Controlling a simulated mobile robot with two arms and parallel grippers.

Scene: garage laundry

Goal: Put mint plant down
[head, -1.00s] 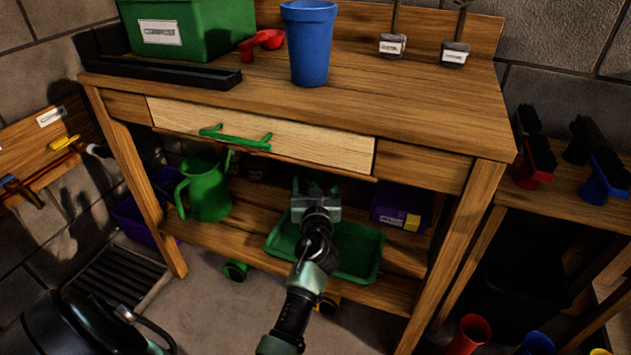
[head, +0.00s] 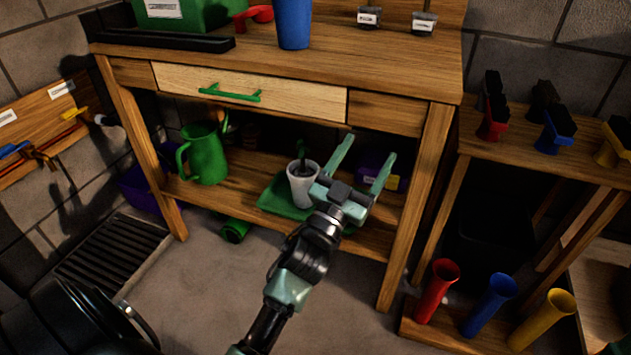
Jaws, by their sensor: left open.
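A white pot (head: 302,187) with a dark plant (head: 303,152) in it stands upright on the green tray (head: 275,198), on the lower shelf of the wooden bench. The plant is dark and small, so its leaves are hard to make out. My left gripper (head: 371,147) is open, with its two fingers spread apart and nothing seen between them. It is just right of the pot, partly in front of the tray; I cannot tell whether it touches the pot. My right gripper is not in view.
A green watering can (head: 205,154) stands left on the lower shelf (head: 235,188). A purple box (head: 397,180) is behind my gripper. The bench top and drawer (head: 250,93) overhang the shelf. The right bench leg (head: 418,205) stands close to my gripper's right.

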